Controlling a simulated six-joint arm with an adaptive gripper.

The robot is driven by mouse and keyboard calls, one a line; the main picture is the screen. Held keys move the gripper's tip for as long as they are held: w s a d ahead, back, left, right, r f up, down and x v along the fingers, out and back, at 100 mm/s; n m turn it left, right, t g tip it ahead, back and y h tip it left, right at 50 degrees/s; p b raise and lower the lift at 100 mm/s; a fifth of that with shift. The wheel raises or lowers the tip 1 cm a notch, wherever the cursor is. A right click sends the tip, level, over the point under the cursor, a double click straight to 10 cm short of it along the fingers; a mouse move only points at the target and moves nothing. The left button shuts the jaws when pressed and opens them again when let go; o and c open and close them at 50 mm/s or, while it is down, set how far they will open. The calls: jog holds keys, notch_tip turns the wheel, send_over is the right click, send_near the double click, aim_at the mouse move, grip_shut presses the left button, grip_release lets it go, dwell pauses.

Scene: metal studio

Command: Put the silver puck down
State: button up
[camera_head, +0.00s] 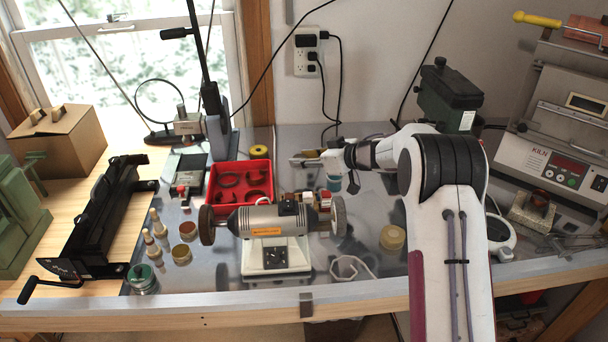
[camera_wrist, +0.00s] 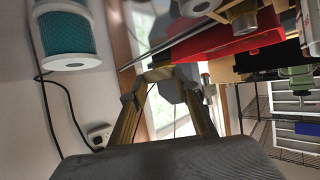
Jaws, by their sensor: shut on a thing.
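My gripper (camera_head: 303,159) reaches left from the arm, above the metal bench top, to the right of the red tray. In the wrist view its two fingers (camera_wrist: 166,92) point away from the camera and are closed on a grey thing (camera_wrist: 172,86) at their tips. This looks like the silver puck, but its outline is partly hidden by the fingers and blends with the background. In the head view the puck is too small to make out clearly at the fingertips.
The red tray (camera_head: 213,203) with rings lies left of the gripper. A grey polishing motor (camera_head: 265,222) stands in front of it. A teal spool (camera_wrist: 64,38) is close by. A yellowish tin (camera_head: 392,238) sits nearer the front. Some bench surface (camera_head: 365,205) is clear.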

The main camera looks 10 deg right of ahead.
aim_at(304, 181)
jog(key=shift+f, duration=0.9)
jog(key=shift+f, duration=1.85)
jog(key=shift+f, duration=0.15)
jog(key=o, duration=0.8)
